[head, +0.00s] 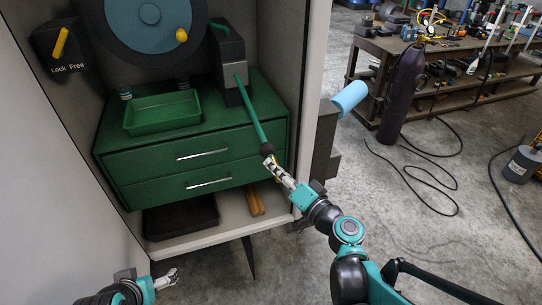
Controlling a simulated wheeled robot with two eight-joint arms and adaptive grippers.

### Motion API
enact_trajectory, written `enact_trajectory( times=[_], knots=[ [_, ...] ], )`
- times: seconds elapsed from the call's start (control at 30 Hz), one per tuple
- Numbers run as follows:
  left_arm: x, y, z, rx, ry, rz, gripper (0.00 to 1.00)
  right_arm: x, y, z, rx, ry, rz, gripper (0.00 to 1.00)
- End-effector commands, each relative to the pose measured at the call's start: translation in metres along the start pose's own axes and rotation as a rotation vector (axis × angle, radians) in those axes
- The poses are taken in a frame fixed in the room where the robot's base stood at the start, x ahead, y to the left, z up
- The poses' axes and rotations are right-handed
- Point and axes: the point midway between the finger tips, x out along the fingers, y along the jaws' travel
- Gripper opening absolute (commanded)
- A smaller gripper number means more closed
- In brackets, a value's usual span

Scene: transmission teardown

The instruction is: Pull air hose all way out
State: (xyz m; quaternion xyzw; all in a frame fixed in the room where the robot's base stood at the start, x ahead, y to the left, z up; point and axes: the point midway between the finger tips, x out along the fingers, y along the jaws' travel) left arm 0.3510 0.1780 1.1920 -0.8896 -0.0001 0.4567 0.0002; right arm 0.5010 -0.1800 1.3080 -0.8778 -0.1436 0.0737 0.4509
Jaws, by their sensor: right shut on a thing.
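The green air hose (252,112) comes out of a dark grey guide box (231,62) and runs down to the right as a straight length. It ends in a dark round stop (266,149). My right gripper (270,163) is shut on the hose end just below this stop, in front of the green drawer cabinet. The dark reel (150,18) with a blue hub is behind, cut off by the top edge. My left gripper (168,279) is low at the bottom left, away from the hose; its jaws are too small to read.
A yellow lever (60,42) sits on a plate marked Lock Free. A green tray (162,112) stands on the green cabinet (185,158). The grey enclosure's right wall (312,80) is close to my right arm. A workbench (450,50) and loose black cables lie to the right.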

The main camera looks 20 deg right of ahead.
Motion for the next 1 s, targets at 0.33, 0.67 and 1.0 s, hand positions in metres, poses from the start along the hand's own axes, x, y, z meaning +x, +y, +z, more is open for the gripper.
enact_trajectory(
  times=[0.33,0.67,1.0],
  knots=[
    [-0.006,0.0,-0.005,0.0,0.0,0.0,0.9,-0.057,0.0,0.02,0.004,0.004,0.001,0.0],
    [-0.007,0.0,-0.005,0.0,0.0,0.0,0.9,-0.069,0.0,0.025,0.004,0.002,-0.001,0.0],
    [-0.006,0.0,-0.005,0.0,0.0,0.0,0.9,-0.069,0.0,0.025,0.003,0.002,-0.001,0.42]
  ],
)
